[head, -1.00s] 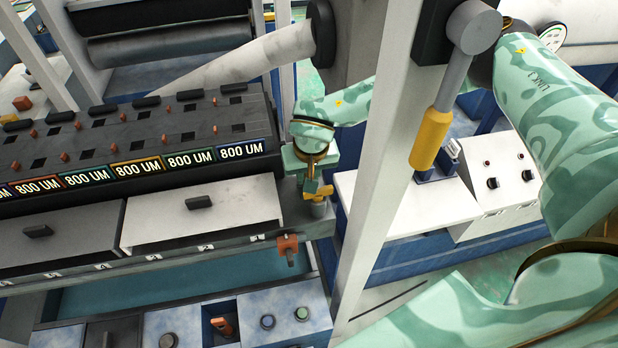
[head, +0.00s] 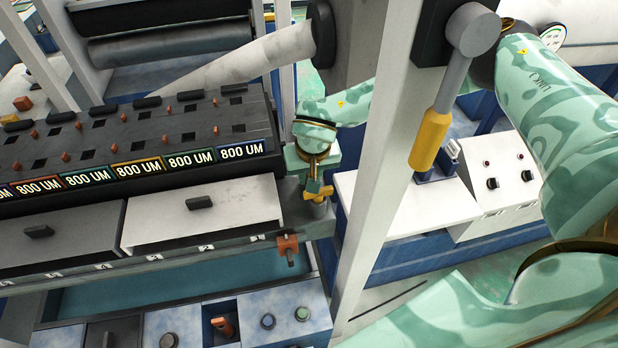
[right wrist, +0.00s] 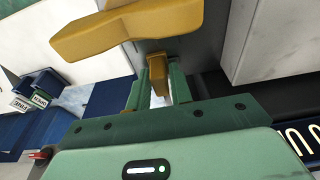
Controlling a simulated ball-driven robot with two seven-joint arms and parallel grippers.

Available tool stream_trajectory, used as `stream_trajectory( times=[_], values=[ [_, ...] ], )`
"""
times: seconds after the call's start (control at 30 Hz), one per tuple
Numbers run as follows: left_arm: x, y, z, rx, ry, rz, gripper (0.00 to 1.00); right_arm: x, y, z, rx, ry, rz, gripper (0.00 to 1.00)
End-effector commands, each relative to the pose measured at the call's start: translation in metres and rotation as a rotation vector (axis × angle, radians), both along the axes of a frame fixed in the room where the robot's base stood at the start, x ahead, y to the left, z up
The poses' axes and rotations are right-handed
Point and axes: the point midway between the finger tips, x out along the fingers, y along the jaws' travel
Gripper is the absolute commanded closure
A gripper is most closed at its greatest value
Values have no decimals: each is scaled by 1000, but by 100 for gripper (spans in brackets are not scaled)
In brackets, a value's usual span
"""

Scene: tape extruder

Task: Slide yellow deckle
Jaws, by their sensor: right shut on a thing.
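The yellow deckle (head: 321,195) is at the right end of the dark extruder block, beside the pale right-hand drawer front. In the right wrist view it shows as a yellow bar (right wrist: 135,27) with a small yellow tab (right wrist: 157,68) below it. My right gripper (head: 314,184) reaches down to it from behind the white post. In the right wrist view the two green fingers (right wrist: 158,88) stand on either side of the tab and are shut on it. The fingers partly hide the tab. My left gripper is not in view.
A white slanted post (head: 377,160) stands just right of the gripper, in front of my arm. The dark block (head: 130,130) with "800 UM" labels lies to the left. An orange knob (head: 288,246) sits below. A lever with a yellow grip (head: 430,140) hangs at upper right.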

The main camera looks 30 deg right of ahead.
Motion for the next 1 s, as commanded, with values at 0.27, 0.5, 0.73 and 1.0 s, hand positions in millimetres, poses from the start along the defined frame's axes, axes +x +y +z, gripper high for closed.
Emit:
stream_trajectory(
  times=[0.27, 0.5, 0.73, 1.0],
  values=[
    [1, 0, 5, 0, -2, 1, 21, -2, -9, 1, -1, 0, -2, 100],
    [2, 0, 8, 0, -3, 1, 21, -4, -16, 1, -1, -1, -2, 100],
    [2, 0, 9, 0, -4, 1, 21, -5, -20, 0, -1, 0, 0, 60],
    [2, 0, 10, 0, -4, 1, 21, -5, -19, 1, -1, 0, 0, 60]
  ],
)
